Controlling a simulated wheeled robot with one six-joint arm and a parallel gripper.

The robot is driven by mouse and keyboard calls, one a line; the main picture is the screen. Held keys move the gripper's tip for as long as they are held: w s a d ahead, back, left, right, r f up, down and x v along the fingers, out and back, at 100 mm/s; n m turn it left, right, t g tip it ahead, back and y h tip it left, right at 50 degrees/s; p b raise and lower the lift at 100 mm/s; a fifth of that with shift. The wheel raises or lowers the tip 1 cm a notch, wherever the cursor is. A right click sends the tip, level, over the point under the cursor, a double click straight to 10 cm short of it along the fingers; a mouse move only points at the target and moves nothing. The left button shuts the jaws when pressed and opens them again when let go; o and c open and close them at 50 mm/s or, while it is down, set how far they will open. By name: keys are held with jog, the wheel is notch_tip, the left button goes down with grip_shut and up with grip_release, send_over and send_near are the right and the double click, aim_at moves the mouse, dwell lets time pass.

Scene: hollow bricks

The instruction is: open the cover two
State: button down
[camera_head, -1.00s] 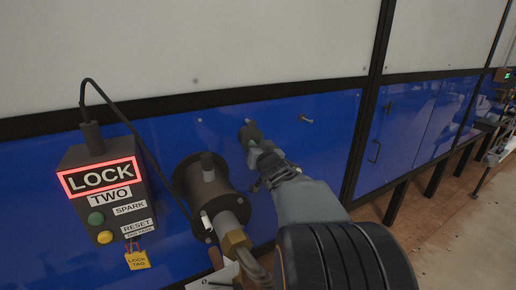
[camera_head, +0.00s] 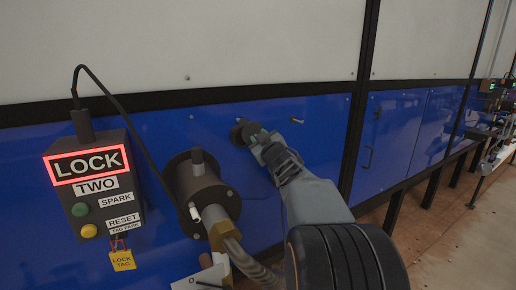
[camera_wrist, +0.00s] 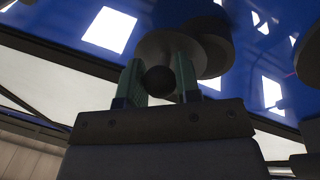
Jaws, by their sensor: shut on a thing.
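A small dark round cover (camera_head: 240,132) sits on the blue panel, right of the large dark cylinder. In the wrist view it shows as a dark disc (camera_wrist: 165,47) with a round knob (camera_wrist: 160,80). My gripper (camera_head: 255,142) reaches it from the lower right. In the wrist view the green fingers of my gripper (camera_wrist: 158,82) stand on both sides of the knob and are shut on it. A second dark disc (camera_wrist: 213,50) lies behind the first and is offset to the right. Part of the cover is hidden by my fingers in the head view.
A dark control box labelled LOCK TWO (camera_head: 97,187) stands at left with a yellow lock tag (camera_head: 122,260). The large cylinder (camera_head: 203,192) with a brass fitting and hose is close left of my arm. A small peg (camera_head: 296,121) sticks out at right.

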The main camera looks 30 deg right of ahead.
jog(key=n, duration=0.1)
jog(key=d+r+n, duration=0.1)
jog(key=n, duration=0.1)
jog(key=shift+s+d+r+t+y+b, duration=0.1)
jog(key=shift+r+t+y+b, duration=0.2)
jog(key=shift+t+b, duration=0.1)
jog(key=shift+d+r+n+y, duration=0.15)
jog(key=shift+r+n+y, duration=0.55)
jog(key=shift+n, duration=1.15)
jog(key=shift+d+r+n+y, duration=0.15)
jog(key=shift+r+n+y, duration=0.2)
jog(key=shift+r+n, duration=1.05)
jog(key=shift+d+r+n+y, duration=0.2)
jog(key=shift+n+y, duration=0.35)
jog(key=shift+n, duration=1.8)
jog(key=shift+r, duration=0.1)
jog(key=c, duration=0.8)
grip_release()
jog(key=shift+a, duration=0.1)
